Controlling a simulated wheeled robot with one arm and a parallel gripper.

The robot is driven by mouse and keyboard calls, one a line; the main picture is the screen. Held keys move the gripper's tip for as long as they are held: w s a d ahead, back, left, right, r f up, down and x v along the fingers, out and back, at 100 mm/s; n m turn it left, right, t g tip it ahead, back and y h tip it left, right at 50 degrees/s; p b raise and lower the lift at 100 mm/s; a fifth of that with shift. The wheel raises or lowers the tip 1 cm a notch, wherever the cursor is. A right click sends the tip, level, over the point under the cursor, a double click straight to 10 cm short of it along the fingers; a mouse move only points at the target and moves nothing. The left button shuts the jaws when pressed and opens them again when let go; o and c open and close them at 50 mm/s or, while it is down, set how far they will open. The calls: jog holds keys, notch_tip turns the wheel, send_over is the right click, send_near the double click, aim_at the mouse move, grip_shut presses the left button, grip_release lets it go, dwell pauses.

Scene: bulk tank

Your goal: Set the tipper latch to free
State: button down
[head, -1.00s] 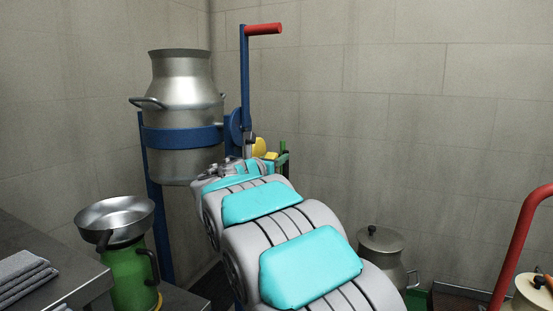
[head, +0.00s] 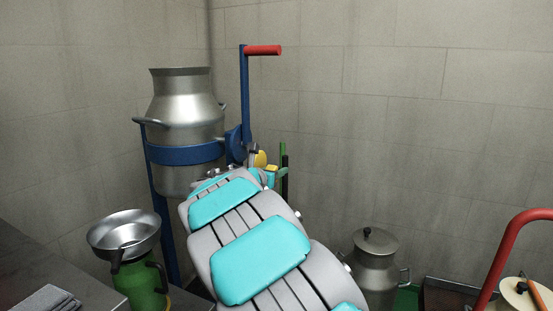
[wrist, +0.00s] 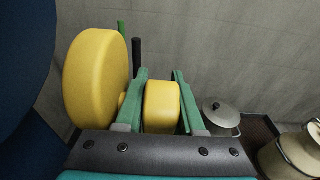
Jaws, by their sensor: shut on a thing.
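The tipper is a blue frame (head: 189,154) with a blue disc (head: 234,144) at its side, holding an upright metal milk can (head: 185,112). By the disc is a yellow latch part (head: 260,158), partly hidden by my arm. In the wrist view a large round yellow knob (wrist: 95,80) is left of my fingers, and a smaller yellow block (wrist: 161,105) sits between them. My gripper (wrist: 160,82) is shut on this yellow block, one green finger on each side. In the head view my gripper (head: 268,178) is small and partly hidden behind my arm.
A blue lever with a red handle (head: 262,50) stands upright above the disc. A steel bowl (head: 124,232) sits on a green can (head: 141,284) at left. A lidded can (head: 376,268) and a red rail (head: 505,250) are at right. Bare wall lies behind.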

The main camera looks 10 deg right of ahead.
jog(key=shift+w+a+r+g+y+p, duration=0.1)
jog(key=shift+a+r+g+y+p, duration=0.15)
jog(key=shift+g+y+p, duration=0.25)
jog(key=shift+f+g+y, duration=0.45)
jog(key=shift+g+y, duration=0.05)
jog(key=shift+g, duration=0.1)
jog(key=shift+f, duration=0.1)
jog(key=c, duration=0.5)
grip_release()
jog(key=shift+d, duration=0.1)
jog(key=v, duration=0.8)
jog(key=shift+f, duration=0.1)
